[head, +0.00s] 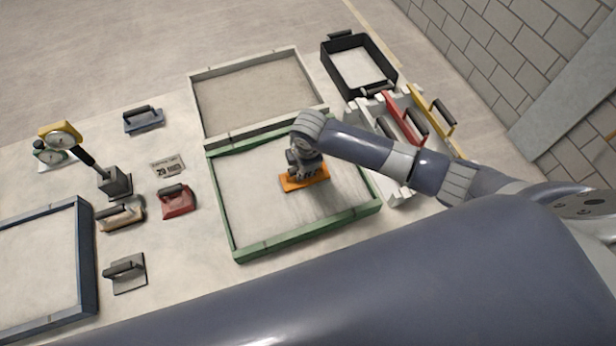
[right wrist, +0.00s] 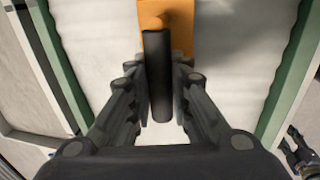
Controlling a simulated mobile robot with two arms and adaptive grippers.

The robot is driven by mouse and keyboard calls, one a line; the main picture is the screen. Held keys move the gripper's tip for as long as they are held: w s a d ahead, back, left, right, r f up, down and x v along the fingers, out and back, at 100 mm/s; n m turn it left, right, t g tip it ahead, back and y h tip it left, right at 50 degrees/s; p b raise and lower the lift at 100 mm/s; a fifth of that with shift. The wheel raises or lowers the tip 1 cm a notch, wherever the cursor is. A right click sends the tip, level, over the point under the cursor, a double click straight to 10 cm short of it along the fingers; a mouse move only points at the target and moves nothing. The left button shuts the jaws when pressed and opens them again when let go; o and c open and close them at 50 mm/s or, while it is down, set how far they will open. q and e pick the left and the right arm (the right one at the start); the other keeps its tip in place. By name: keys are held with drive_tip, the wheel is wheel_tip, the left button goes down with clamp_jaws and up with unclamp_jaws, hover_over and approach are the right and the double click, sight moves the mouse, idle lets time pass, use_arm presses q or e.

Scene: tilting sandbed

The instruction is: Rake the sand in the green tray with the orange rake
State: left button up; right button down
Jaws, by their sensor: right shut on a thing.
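The green tray (head: 306,239) lies in the middle of the table with pale sand in it. Faint ridges run across the sand on its right side. The orange rake (head: 304,182) is on or just above the sand near the tray's middle; I cannot tell if it touches. My right gripper (head: 308,170) is over it. In the right wrist view the gripper (right wrist: 160,90) is shut on the black handle of the orange rake (right wrist: 180,40). The tray's green walls (right wrist: 293,75) show on both sides there. My left gripper is not in view.
A beige-framed tray (head: 198,108) adjoins the green tray behind. A black bin (head: 335,65) and a white rack (head: 395,190) with red and yellow tools stand right. Several hand tools, including a red one (head: 176,203), lie left, near a blue tray (head: 86,260).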

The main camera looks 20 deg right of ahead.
drive_tip(key=w+b, duration=0.4)
drive_tip(key=w, duration=0.1)
drive_tip(key=w+b, duration=0.5)
drive_tip(key=shift+w+a+f, duration=0.1)
drive_tip(key=shift+a+f, duration=0.1)
drive_tip(key=w+b, duration=0.2)
drive_tip(key=b, duration=0.1)
drive_tip(key=shift+w, duration=0.35)
drive_tip(key=w+p+v, duration=0.1)
drive_tip(key=p+v, duration=0.6)
drive_tip(key=shift+r+p, duration=0.3)
drive_tip(key=shift+p, duration=0.1)
drive_tip(key=shift+w, duration=0.1)
